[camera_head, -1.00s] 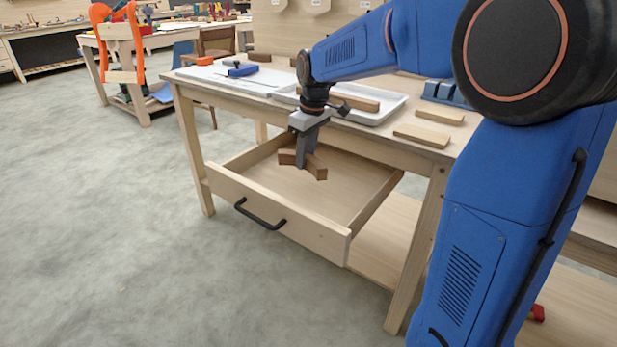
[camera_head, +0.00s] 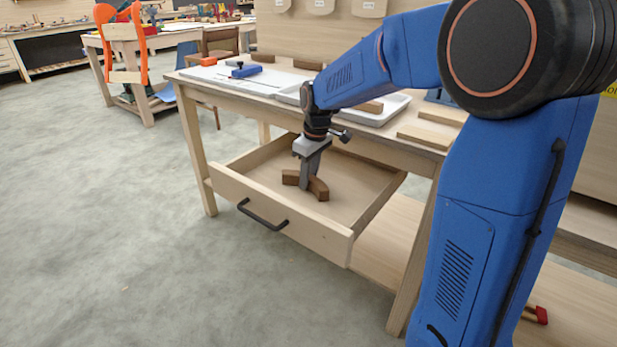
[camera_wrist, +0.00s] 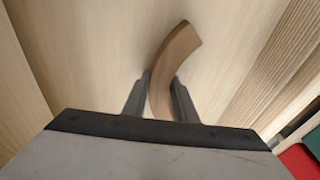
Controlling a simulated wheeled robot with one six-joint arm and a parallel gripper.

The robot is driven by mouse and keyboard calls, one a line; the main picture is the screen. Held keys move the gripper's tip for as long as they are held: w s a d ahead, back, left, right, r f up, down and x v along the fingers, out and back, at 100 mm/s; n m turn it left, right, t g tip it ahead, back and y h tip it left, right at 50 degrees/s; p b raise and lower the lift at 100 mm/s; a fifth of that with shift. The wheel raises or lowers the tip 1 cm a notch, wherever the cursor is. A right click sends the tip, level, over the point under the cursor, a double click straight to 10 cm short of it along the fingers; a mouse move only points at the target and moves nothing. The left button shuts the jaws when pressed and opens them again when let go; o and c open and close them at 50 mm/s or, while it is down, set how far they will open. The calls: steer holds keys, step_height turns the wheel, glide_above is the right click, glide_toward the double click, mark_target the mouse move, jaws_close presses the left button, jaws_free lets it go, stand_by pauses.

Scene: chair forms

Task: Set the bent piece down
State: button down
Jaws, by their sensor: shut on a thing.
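The bent piece (camera_head: 319,189) is a brown curved wooden block. It is inside the open drawer (camera_head: 232,193) of the workbench, at or just above the drawer floor; I cannot tell whether it touches. My gripper (camera_head: 309,181) points down into the drawer and is shut on the bent piece. In the wrist view the bent piece (camera_wrist: 175,60) curves up and right from between the two fingers (camera_wrist: 160,98). Its lower end is hidden behind the gripper body.
The workbench top (camera_head: 225,79) above carries a white tray (camera_head: 385,112), light wooden blocks (camera_head: 425,137) and a blue tool (camera_head: 246,71). An orange chair form (camera_head: 102,40) stands at the back left.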

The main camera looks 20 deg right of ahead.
mark_target(314, 178)
steer(key=c, duration=1.4)
jaws_free()
steer(key=shift+c, duration=0.2)
step_height(314, 178, up, 12)
steer(key=s+d, duration=0.1)
steer(key=shift+s, duration=0.25)
